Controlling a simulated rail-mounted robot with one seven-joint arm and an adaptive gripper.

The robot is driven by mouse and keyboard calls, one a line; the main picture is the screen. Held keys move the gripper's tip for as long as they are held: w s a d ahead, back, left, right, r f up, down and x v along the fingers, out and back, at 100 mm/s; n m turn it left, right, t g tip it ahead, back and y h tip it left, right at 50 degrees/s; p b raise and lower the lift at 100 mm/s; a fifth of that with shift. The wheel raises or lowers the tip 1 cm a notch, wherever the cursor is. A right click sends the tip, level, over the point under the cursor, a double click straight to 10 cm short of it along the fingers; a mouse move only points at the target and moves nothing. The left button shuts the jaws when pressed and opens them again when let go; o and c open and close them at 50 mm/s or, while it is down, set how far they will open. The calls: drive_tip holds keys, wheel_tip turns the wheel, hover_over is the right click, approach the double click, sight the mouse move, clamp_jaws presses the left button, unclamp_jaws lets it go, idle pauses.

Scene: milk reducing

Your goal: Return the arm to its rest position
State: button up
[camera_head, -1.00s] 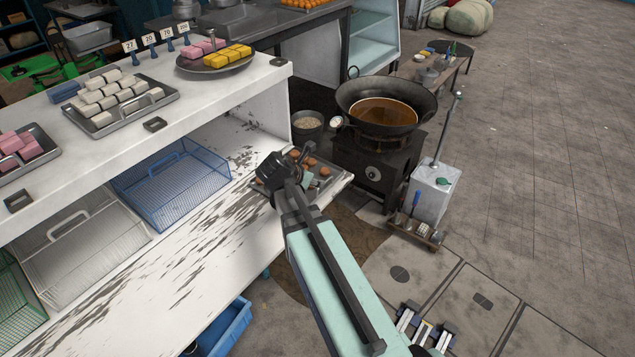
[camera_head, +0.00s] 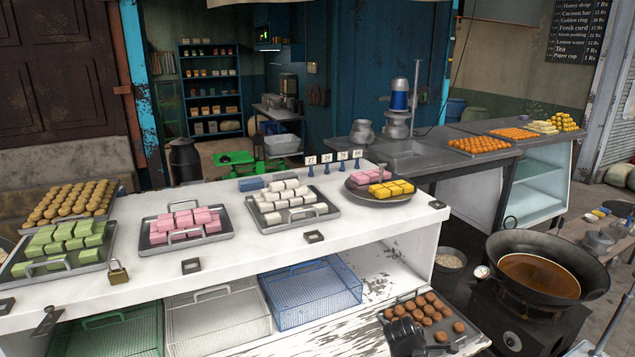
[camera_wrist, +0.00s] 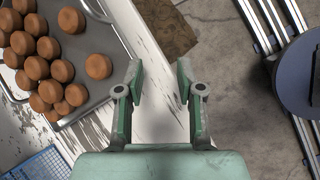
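My gripper (camera_wrist: 160,80) shows in the wrist view with its two green fingers spread apart. Nothing is between the fingertips. It is above the edge of a worn white surface (camera_wrist: 158,118), to the right of a metal tray (camera_wrist: 112,55) of round brown sweets (camera_wrist: 38,68). The fingers look apart from the tray. In the head view the green arm link is out of the picture. A dark part (camera_head: 405,337) shows over the front of the same tray; I cannot tell whether it belongs to my arm.
The white counter (camera_head: 350,225) carries trays of green, pink and white sweets. Wire baskets (camera_head: 308,292) sit on its lower shelf. A wok (camera_head: 538,270) on a stove stands to the right. Grey floor (camera_wrist: 225,50) shows clear beside the gripper in the wrist view.

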drive_tip(key=s+a+f+m+g+y+b, duration=0.1)
drive_tip(key=s+a+f+m+g+y, duration=0.1)
drive_tip(key=s+f, duration=0.9)
drive_tip(key=s+a+f+m+g+y+b, duration=0.2)
drive_tip(key=s+a+f+m+g, duration=0.2)
drive_tip(key=s+a+f+m, duration=0.3)
drive_tip(key=s+a+f+m+g+y+b, duration=0.1)
drive_tip(key=s+a+f+m, duration=0.3)
drive_tip(key=s+f, duration=1.1)
drive_tip(key=s+m+g+y, duration=0.1)
drive_tip(key=s+m, duration=0.2)
drive_tip(key=s, duration=0.1)
drive_tip(key=shift+a+f+g, duration=0.2)
drive_tip(key=shift+a+g, duration=0.2)
